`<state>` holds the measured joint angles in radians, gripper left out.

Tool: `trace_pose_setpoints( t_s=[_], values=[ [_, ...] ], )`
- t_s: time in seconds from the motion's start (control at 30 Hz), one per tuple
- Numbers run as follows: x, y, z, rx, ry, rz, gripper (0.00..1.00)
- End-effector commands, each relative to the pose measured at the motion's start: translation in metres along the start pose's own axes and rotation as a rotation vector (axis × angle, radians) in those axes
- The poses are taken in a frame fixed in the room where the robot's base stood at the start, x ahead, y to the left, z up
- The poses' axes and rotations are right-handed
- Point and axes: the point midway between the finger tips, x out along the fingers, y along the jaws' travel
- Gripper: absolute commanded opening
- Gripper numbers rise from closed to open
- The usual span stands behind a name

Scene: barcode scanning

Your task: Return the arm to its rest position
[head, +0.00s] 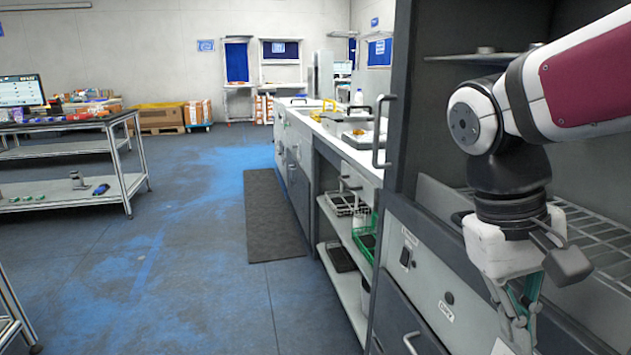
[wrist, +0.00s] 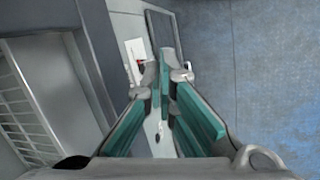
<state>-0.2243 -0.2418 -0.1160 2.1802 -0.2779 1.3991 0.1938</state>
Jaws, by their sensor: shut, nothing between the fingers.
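My arm comes in from the right of the head view, with a white and maroon link and a dark wrist joint. My gripper (head: 520,312) hangs down from it in front of the grey cabinet (head: 398,222) at the lower right. In the wrist view my gripper (wrist: 164,72) points away from the camera, its two teal-padded fingers converging until the tips are together. Nothing is held between them. Below the tips, the cabinet front and the blue-grey floor (wrist: 265,80) show. The lower end of the fingers is partly cut off in the head view.
A wire rack (head: 600,240) sits in the cabinet opening beside my arm. A counter (head: 350,150) with drawers and open shelves runs along the right. A metal table (head: 60,190) stands at left. The floor (head: 190,270) between is clear, with a dark mat (head: 272,215).

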Motion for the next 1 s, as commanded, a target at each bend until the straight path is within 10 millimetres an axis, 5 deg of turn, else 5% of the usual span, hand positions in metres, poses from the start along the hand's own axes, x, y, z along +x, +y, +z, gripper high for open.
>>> trace_pose_setpoints(
  t_s=[0.1, 0.3, 0.67, 1.0],
  values=[
    [0.007, -0.007, 0.042, 0.001, 0.044, -0.085, 0.0],
    [0.023, -0.025, 0.091, -0.004, 0.108, -0.186, 0.0],
    [0.05, -0.053, 0.137, -0.003, 0.197, -0.276, 0.0],
    [-0.007, -0.036, 0.135, 0.004, 0.252, -0.271, 0.0]
  ],
)
